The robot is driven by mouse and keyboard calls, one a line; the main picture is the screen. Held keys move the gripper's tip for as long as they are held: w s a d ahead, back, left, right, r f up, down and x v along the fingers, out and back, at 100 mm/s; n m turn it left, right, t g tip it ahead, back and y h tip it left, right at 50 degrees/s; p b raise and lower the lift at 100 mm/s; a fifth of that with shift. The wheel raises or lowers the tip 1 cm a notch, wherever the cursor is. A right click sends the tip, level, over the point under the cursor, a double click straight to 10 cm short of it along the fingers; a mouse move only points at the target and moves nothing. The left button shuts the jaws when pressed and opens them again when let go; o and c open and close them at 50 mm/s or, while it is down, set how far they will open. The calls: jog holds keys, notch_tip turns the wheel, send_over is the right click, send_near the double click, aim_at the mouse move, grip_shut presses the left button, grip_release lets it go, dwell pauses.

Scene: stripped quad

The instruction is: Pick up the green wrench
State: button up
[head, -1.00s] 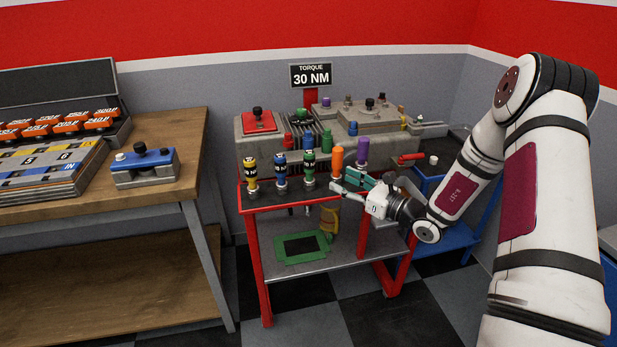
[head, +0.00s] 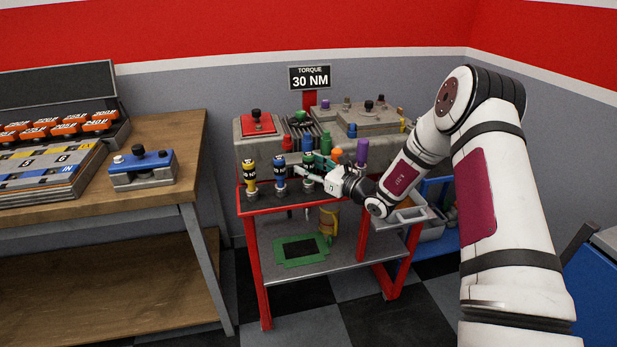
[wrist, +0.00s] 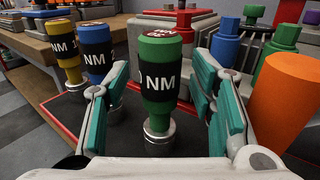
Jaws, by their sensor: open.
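The green wrench (wrist: 165,75) stands upright on the red-edged cart top, with a black band reading "NM" and a metal base. In the wrist view it is centred between the teal pads of my gripper (wrist: 165,110). The gripper is open, with a pad on each side and a visible gap to the right pad. In the head view the green wrench (head: 308,168) stands at the left of my gripper (head: 310,173), its lower part partly covered by the fingers.
A blue wrench (wrist: 97,50) and a yellow wrench (wrist: 62,48) stand close to the left. An orange-handled tool (wrist: 288,100) stands close to the right. A grey engine block (head: 262,150) sits behind. A wooden bench (head: 180,130) is at the left.

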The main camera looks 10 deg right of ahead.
jog(key=shift+w+a, duration=0.15)
jog(key=shift+w, duration=0.15)
jog(key=shift+c, duration=0.5)
grip_shut()
jog(key=shift+r, duration=0.15)
